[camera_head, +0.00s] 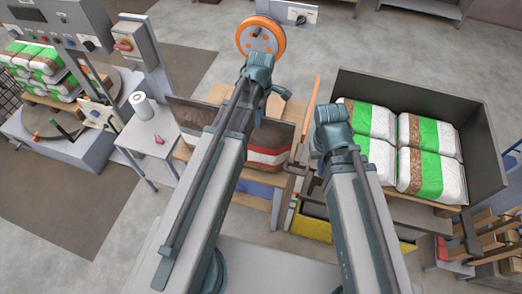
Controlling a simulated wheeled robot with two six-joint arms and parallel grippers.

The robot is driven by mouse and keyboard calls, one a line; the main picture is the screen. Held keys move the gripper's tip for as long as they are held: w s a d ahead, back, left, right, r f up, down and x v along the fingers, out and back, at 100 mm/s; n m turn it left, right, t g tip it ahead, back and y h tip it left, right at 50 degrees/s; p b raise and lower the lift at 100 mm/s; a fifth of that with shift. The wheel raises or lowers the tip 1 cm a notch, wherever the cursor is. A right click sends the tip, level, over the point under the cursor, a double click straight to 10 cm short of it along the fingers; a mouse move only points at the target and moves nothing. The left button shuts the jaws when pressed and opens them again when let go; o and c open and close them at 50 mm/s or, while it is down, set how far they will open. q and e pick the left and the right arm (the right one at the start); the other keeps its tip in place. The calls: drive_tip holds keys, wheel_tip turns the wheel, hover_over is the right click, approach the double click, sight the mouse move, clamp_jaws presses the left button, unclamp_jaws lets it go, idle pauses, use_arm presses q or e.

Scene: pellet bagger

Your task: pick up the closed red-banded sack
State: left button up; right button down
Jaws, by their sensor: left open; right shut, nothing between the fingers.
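The red-banded sack (268,156) is brown with a red and a white band. It lies in an open brown-walled tray at the centre, and my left arm crosses in front of its middle. Its top end is not clear enough to tell how it is closed. My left gripper (283,94) is small beside the far end of my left arm, beyond the sack, and is open. My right gripper (297,168) is at the right edge of the tray, close to the sack's right end. It is shut and empty, and partly hidden by my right arm.
A grey bin (484,150) with several green-banded sacks (430,155) stands at right. A small white table (150,138) with a roll stands left of the tray. Stacked green-banded sacks (38,62) and a control post are at far left.

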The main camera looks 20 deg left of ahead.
use_arm(q)
drive_tip(key=shift+f, duration=0.5)
drive_tip(key=shift+r, duration=0.1)
drive_tip(key=shift+c, duration=0.3)
clamp_jaws()
idle(0.7)
